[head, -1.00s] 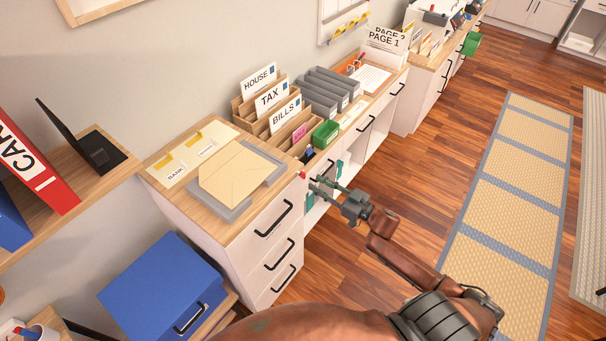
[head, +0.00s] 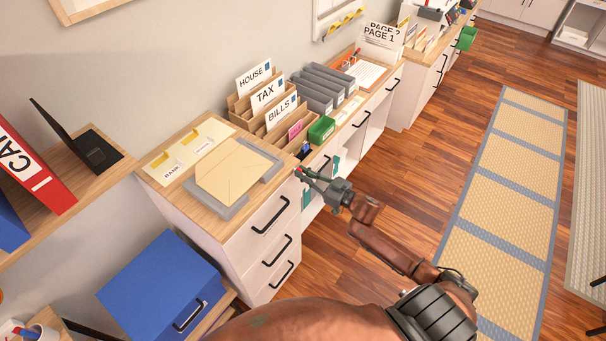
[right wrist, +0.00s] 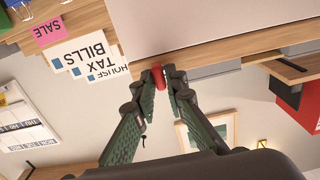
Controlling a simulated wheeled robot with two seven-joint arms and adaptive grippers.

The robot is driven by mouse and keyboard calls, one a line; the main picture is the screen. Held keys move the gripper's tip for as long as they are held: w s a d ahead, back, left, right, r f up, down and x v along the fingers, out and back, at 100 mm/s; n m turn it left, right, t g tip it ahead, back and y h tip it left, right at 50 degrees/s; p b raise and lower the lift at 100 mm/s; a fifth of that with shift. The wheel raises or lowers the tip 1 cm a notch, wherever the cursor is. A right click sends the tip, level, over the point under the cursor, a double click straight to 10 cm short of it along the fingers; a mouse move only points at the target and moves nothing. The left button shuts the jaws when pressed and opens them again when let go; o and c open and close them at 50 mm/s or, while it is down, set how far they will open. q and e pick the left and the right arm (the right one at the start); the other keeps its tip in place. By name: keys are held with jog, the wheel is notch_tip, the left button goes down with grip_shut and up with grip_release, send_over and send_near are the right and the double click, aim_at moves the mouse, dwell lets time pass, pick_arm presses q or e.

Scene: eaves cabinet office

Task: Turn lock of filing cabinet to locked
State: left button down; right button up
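The filing cabinet (head: 246,236) is the white drawer unit with a wooden top and black handles, at the centre left of the head view. Its lock is a small red knob (right wrist: 158,78) near the top edge of the front, seen between my fingertips in the right wrist view. My right gripper (head: 303,173) is at the cabinet's upper right front corner. In the wrist view its fingers (right wrist: 161,80) have closed in on the red knob, one on each side. The knob's turn position is too small to read. My left gripper is not in view.
On the cabinet top lie folders and a grey tray (head: 232,208). Beside it stand a letter sorter (head: 248,112) and a green box (head: 321,130). A blue cabinet (head: 160,280) stands at front left.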

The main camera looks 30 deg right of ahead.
grip_shut()
jog(key=shift+a+f+n+b, duration=0.15)
jog(key=shift+n+b, duration=0.95)
jog(key=shift+n, duration=3.4)
jog(key=shift+a+f+n+b, duration=0.15)
jog(key=shift+n+b, duration=0.9)
jog(key=shift+n, duration=3.45)
jog(key=shift+s+d, duration=0.1)
jog(key=shift+o, duration=2.4)
grip_release()
jog(key=shift+r, duration=0.1)
